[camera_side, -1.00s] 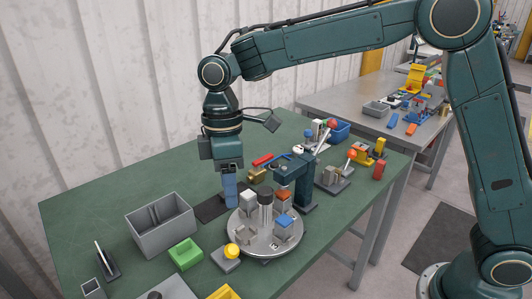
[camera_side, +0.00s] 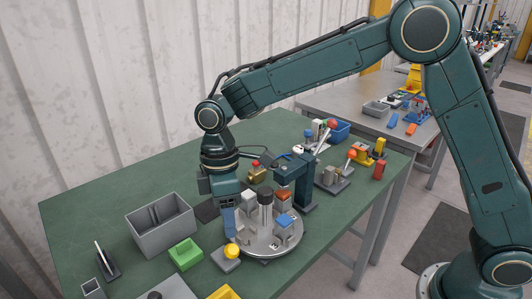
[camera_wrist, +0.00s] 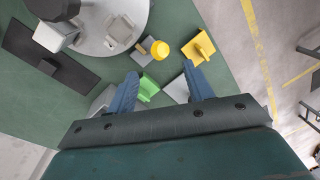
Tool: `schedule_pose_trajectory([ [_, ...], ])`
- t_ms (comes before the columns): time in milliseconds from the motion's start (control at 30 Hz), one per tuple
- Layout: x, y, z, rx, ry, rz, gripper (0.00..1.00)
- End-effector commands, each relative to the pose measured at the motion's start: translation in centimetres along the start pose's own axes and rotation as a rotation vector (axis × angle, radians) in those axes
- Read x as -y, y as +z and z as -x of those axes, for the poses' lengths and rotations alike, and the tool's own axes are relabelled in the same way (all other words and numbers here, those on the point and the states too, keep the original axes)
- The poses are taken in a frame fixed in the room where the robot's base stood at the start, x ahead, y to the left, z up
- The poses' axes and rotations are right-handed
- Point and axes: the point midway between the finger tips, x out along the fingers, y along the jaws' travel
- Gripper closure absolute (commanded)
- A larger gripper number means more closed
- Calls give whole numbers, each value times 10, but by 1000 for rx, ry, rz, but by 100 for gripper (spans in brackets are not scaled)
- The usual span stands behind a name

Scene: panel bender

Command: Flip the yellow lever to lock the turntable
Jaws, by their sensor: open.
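The round grey turntable (camera_side: 262,243) carries several small blocks and a dark-topped post, and part of it shows at the top of the wrist view (camera_wrist: 98,44). Beside its near-left edge is a small grey base with a round yellow knob (camera_side: 231,251), which I take for the yellow lever; in the wrist view the yellow knob (camera_wrist: 160,49) lies just beyond my fingertips. My gripper (camera_side: 229,228) points down above the turntable's left edge, close to the knob. Its two blue fingers are apart and empty in the wrist view (camera_wrist: 159,78). Contact with the knob is not visible.
A green block (camera_side: 185,254) and a grey bin (camera_side: 160,226) stand left of the turntable. A yellow bracket (camera_side: 224,293) is at the front edge. A dark teal press-like fixture (camera_side: 293,172) rises behind the turntable.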

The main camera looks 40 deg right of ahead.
Motion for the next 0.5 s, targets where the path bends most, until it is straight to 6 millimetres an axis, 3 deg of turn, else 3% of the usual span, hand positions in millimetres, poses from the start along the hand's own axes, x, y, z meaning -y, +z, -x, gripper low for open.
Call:
schedule_pose_trajectory([
  [200,0,0,-36,3,-2,0,48],
  [500,0,0,-71,1,-1,0,48],
])
